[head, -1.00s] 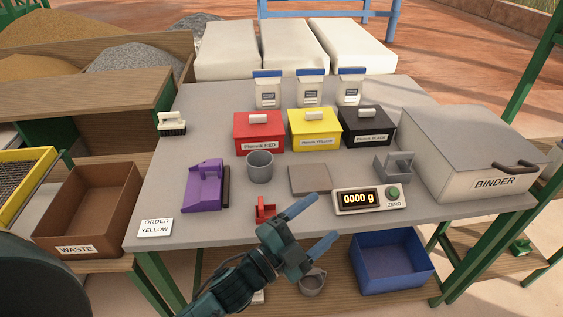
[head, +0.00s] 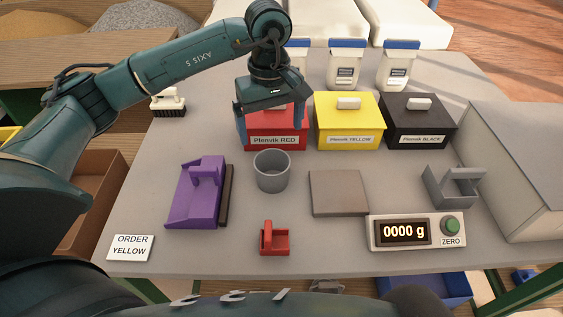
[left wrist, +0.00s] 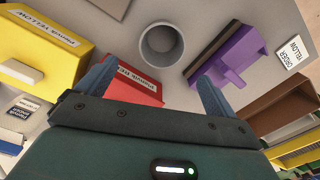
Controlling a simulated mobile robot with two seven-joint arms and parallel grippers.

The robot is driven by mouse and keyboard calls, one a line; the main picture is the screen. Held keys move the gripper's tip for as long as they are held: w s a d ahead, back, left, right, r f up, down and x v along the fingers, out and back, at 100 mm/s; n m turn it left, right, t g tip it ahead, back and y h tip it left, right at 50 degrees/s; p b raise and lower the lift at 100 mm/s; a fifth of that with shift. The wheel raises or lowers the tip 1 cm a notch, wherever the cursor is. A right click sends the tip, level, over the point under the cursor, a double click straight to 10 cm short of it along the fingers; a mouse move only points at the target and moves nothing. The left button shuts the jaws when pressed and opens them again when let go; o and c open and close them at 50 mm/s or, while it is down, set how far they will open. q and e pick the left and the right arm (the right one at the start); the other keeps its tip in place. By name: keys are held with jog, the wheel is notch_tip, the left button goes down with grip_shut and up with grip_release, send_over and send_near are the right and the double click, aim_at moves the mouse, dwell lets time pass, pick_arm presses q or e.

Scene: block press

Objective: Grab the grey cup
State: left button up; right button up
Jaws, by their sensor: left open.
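The grey cup (head: 271,174) stands upright on the grey table, between the purple tool and the flat grey plate. It looks empty. My left gripper (head: 271,118) is open and points down in front of the red box, above and behind the cup. It holds nothing. In the left wrist view the cup (left wrist: 162,44) shows from above, beyond the open fingers of the left gripper (left wrist: 155,77) and apart from them. My right gripper is in neither view now.
The red box (head: 275,134), yellow box (head: 349,122) and black box (head: 418,122) stand behind the cup. A purple tool (head: 194,196) is left, the grey plate (head: 339,193) right, a small red scoop (head: 273,240) in front. The scale display (head: 416,232) is front right.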

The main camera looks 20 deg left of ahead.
pick_arm(q)
send_near(272, 169)
jog(key=s, duration=0.1)
jog(key=d, duration=0.1)
jog(key=s, duration=0.1)
jog(key=shift+s+d+f, duration=0.15)
jog(key=shift+s+f, duration=0.2)
jog(key=shift+d+f+p, duration=0.1)
jog(key=shift+f+p, duration=0.6)
jog(key=shift+f, duration=2.2)
jog(key=c, duration=1)
